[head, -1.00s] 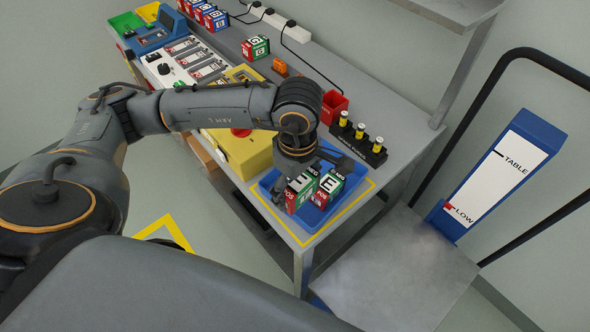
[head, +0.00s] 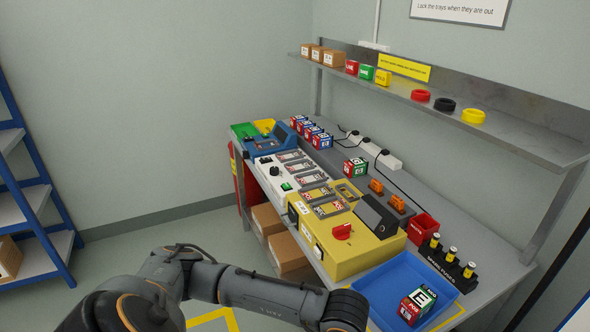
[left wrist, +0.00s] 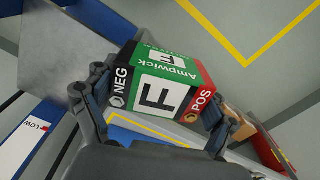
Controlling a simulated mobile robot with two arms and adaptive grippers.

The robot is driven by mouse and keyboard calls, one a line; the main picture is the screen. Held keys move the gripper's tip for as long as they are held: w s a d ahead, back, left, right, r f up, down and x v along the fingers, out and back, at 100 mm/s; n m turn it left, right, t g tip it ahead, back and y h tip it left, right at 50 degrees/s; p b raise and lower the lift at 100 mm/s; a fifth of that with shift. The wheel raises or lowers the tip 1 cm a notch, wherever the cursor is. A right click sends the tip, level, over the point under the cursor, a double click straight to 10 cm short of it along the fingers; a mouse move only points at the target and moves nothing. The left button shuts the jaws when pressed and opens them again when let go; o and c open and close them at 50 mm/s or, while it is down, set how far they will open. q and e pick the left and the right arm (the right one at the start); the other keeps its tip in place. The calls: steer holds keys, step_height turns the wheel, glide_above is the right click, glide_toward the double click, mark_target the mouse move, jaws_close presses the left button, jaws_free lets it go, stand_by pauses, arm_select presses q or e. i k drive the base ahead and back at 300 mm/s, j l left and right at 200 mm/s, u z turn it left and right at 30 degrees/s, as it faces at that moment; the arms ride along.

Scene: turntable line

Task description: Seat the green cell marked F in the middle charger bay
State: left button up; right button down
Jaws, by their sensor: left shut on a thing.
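My left gripper (left wrist: 160,98) is shut on the green cell marked F (left wrist: 172,66), gripping it across its black NEG end and red POS end. The cell is clear of the blue tray. In the head view only my left arm shows at the bottom; the gripper and held cell are out of frame. The white charger (head: 270,171) stands on the bench with several bays in a row. Its middle bay (head: 301,167) shows a grey slot; I cannot make out details inside. My right gripper is not in view.
A blue tray (head: 383,287) at the bench's near end holds another green cell (head: 418,303). A yellow box (head: 335,262) with a red knob and a dark screen (head: 377,214) stand between tray and charger.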

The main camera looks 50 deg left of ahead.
mark_target(296, 168)
steer(key=i+j, duration=0.1)
steer(key=j, duration=0.4)
steer(key=i+j+z, duration=0.1)
steer(key=j, duration=0.4)
steer(key=i+j, duration=0.1)
steer(key=j, duration=0.35)
steer(key=j+z, duration=0.1)
steer(key=j, duration=0.4)
steer(key=i, duration=0.05)
